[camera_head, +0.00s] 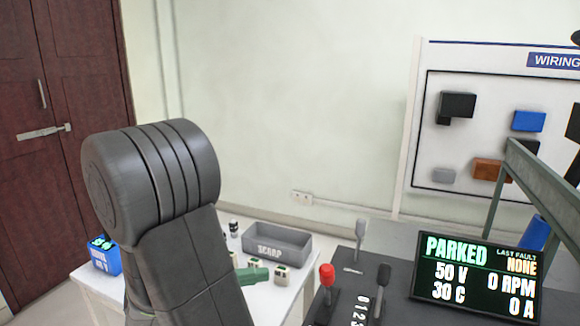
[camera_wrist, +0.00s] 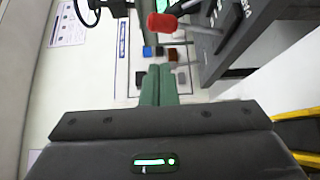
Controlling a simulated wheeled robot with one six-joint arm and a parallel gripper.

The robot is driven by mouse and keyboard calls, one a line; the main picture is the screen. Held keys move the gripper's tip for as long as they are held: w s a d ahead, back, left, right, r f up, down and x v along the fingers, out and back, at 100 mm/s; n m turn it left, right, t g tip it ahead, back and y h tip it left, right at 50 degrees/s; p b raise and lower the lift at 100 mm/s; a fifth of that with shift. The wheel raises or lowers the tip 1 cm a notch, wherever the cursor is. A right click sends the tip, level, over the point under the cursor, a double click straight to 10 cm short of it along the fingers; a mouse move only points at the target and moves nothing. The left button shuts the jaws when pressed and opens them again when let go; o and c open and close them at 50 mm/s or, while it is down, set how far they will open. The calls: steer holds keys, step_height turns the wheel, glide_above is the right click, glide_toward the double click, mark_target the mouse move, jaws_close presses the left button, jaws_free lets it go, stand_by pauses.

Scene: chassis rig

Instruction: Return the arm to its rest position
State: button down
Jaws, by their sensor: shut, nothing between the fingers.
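My arm (camera_head: 165,220) fills the left middle of the head view, its dark grey links raised in front of the white table. My gripper shows in the wrist view as two green fingers (camera_wrist: 158,86) pressed together, with nothing between them. In the head view a green piece that looks like my gripper's fingers (camera_head: 254,275) sticks out to the right from behind the arm. It shows over the table, apart from the red-knobbed lever. The rest of the gripper is hidden behind the arm there.
A console with a red-knobbed lever (camera_head: 327,275) and a screen reading PARKED (camera_head: 478,277) stands at the right. A wiring board (camera_head: 485,185) is behind.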

steer(key=w+d+n+g+y+p, duration=0.1)
steer(key=w+d+p, duration=0.4)
steer(key=d+p, duration=0.15)
steer(key=w+d+n+y+p, duration=0.1)
steer(key=w+d+p, duration=0.45)
steer(key=d, duration=0.25)
steer(key=shift+w+a+f+b, duration=0.25)
steer(key=shift+w+a, duration=0.15)
steer(key=shift+a, duration=0.2)
steer(key=shift+w+a+f+b, duration=0.1)
steer(key=shift+w+a+b, duration=0.25)
steer(key=shift+a, duration=0.25)
steer(key=shift+w+a+f+b, duration=0.2)
steer(key=shift+w+a, duration=0.25)
steer(key=shift+a, duration=0.15)
steer(key=shift+d, duration=0.1)
